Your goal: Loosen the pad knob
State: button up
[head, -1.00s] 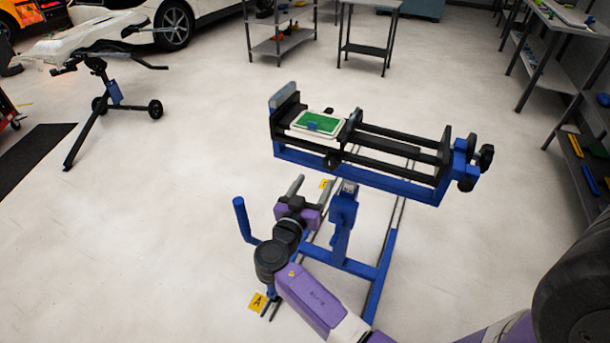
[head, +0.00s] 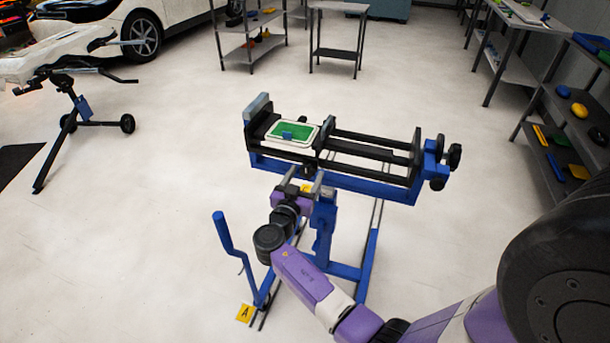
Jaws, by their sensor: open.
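A blue and black stand (head: 385,190) holds a white tray-like piece with a green pad (head: 285,132) at its left end. A small dark knob (head: 309,170) sits on the front side of the stand, just right of and below that pad; it looks like the pad knob. My gripper (head: 304,176) is open and empty, with its two grey fingers pointing up toward the stand. In the picture the knob shows between the fingertips. I cannot tell whether the fingers touch it or stop short of it.
More black knobs (head: 454,156) are on the stand's right end. A blue upright handle (head: 224,234) rises left of my arm. A tripod stand (head: 70,120), a car (head: 140,38) and shelves (head: 255,35) stand farther off.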

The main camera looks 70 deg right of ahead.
jog(key=shift+c, duration=0.3)
jog(key=c, duration=1.3)
